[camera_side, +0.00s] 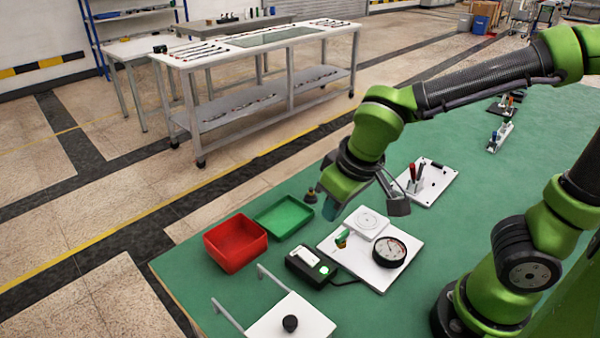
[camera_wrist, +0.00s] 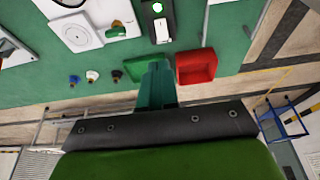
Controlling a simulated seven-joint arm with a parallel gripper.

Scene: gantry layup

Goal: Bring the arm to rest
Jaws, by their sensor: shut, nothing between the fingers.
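My arm reaches in from the right in the side view, over the green work table (camera_side: 460,225). My gripper (camera_side: 331,208) hangs above the table, near the green tray and the white gauge board. In the wrist view my gripper (camera_wrist: 157,70) shows as teal fingers that are closed together and hold nothing. I see nothing touching the fingers.
A white panel with tools (camera_side: 434,187) lies behind. The right part of the table is mostly clear.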

